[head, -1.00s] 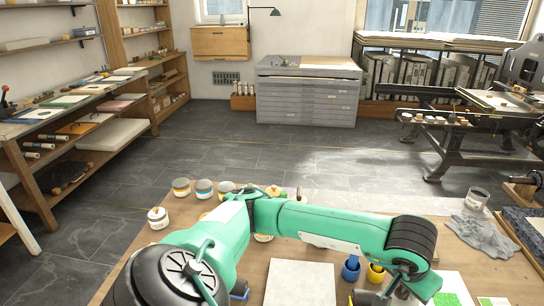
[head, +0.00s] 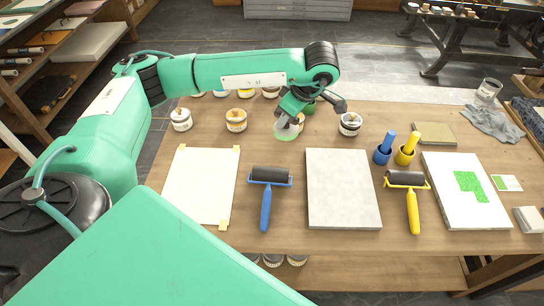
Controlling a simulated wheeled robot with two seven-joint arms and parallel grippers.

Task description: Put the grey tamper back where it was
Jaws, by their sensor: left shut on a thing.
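My left gripper (head: 294,117) is shut at the back middle of the table, low among the ink jars. It holds a small pale thing (head: 285,132) with a round, greenish end, partly hidden by the fingers. I cannot tell if this is the grey tamper, and I see no other clearly grey tamper. My right gripper is out of view.
Ink jars stand along the back, such as one right of the gripper (head: 350,124). A blue roller (head: 265,205), a grey slab (head: 341,190), a yellow roller (head: 413,208) and a taped white sheet (head: 201,185) lie in front. A glass jar (head: 489,90) stands at the far right.

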